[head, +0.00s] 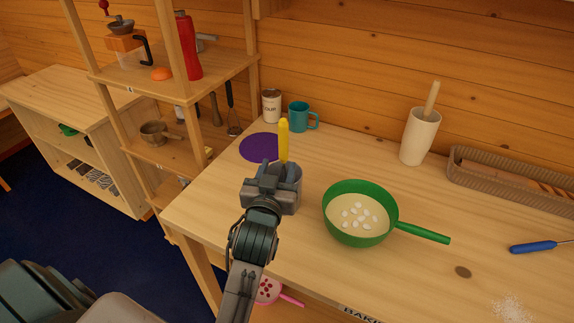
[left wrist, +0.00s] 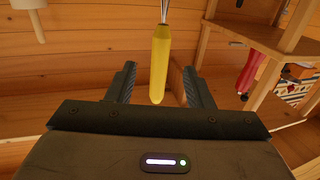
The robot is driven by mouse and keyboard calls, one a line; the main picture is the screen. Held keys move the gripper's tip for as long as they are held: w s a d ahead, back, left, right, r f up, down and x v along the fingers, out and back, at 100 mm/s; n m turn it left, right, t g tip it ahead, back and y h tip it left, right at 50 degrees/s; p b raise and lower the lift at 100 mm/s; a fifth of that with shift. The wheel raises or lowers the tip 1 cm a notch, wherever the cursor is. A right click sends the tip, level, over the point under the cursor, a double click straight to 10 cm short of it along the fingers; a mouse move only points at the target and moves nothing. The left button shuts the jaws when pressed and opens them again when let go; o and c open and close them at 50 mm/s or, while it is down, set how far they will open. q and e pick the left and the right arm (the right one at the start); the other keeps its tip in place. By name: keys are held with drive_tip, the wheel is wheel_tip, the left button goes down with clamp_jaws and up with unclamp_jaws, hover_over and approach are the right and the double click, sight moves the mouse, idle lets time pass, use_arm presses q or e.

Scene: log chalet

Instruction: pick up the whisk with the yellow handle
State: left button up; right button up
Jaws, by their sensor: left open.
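Most of the whisk's wire end is hidden. My right gripper is not in view.
A green pan (head: 376,240) of white pieces stands to the right. A white vessel (head: 419,138) and a basket (head: 471,182) are farther right. Shelving (head: 165,155) borders the left.

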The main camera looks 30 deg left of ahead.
sight(282, 149)
use_arm(q)
drive_tip(key=shift+w+a+r+p, duration=0.2)
drive_tip(key=shift+w, duration=0.35)
drive_tip(key=shift+w+a+r+p, duration=0.15)
drive_tip(key=shift+w+r, duration=0.05)
drive_tip(key=shift+w, duration=0.3)
drive_tip(key=shift+w+a, duration=0.25)
drive_tip(key=shift+w, duration=0.4)
drive_tip(key=shift+w+p, duration=0.3)
drive_tip(key=shift+w, duration=0.05)
drive_tip(key=p+x, duration=0.2)
drive_tip(key=x, duration=0.2)
drive_tip(key=shift+w+a+r, duration=0.1)
drive_tip(key=shift+w+r, duration=0.05)
drive_tip(key=shift+w, duration=0.15)
drive_tip(key=shift+w+a+f, duration=0.1)
drive_tip(key=shift+w+f, duration=0.1)
drive_tip(key=shift+w, duration=0.1)
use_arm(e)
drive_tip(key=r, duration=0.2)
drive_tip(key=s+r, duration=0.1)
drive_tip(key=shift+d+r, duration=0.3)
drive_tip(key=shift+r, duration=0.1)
use_arm(q)
drive_tip(key=shift+c, duration=0.5)
clamp_jaws()
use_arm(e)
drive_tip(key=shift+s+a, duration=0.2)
